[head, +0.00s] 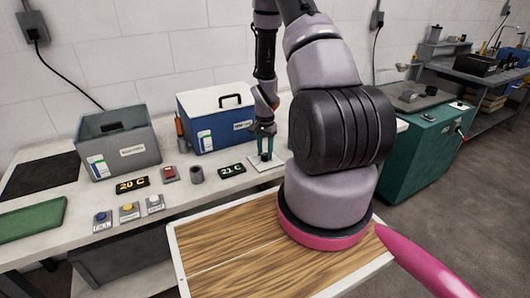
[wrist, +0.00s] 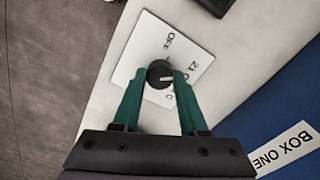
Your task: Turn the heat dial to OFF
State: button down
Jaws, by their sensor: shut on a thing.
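The heat dial (wrist: 159,70) is a small round black knob with a white pointer mark. It stands on a white square plate (wrist: 135,72) lettered OFF and 21 C. In the wrist view the mark points right, towards the 21 C lettering, and OFF is above the knob. My gripper (wrist: 161,79) has its two green fingers shut on the knob from both sides. In the head view my gripper (head: 265,156) points down onto the plate (head: 257,167) on the bench; the knob there is mostly hidden by the fingers.
A blue box (head: 213,123) stands behind, left of my gripper. A display reading about 21 C (head: 231,169), a dark cylinder (head: 197,174), a red button (head: 169,173), a 20 C display (head: 132,184) and a grey bin (head: 122,144) are further left. Several buttons line the front.

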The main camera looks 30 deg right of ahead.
aim_at(265, 154)
jog(key=n, duration=1)
jog(key=shift+n, duration=0.4)
dwell(0.4)
jog(key=shift+c, duration=2.2)
grip_release()
notch_tip(265, 154, up, 11)
